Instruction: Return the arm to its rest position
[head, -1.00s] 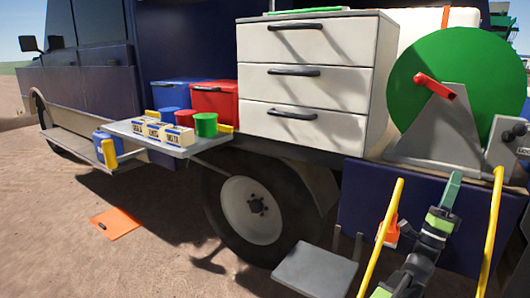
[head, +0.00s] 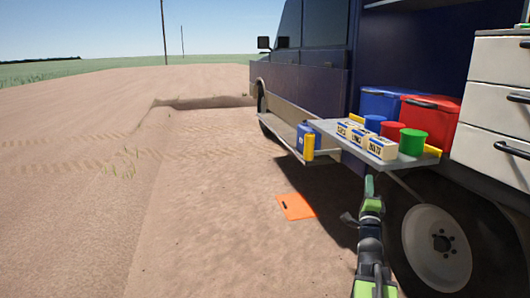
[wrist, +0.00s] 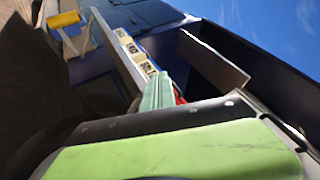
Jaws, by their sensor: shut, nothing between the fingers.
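My gripper (head: 369,187) is at the end of my arm, low in the right half of the head view. It points up and away, in front of the wheel and below the fold-out shelf in the picture. Its green fingers are together with nothing held. In the wrist view the shut green fingers (wrist: 158,92) point toward the shelf with its labelled boxes. My arm is partly extended, and its lower links run out of the bottom of the head view.
The fold-out shelf (head: 408,160) on the blue truck (head: 312,70) holds several labelled boxes and red, green and blue cups. An orange plate (head: 296,207) lies on the ground. The truck's wheel (head: 437,248) is right of my arm. Open sand lies left.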

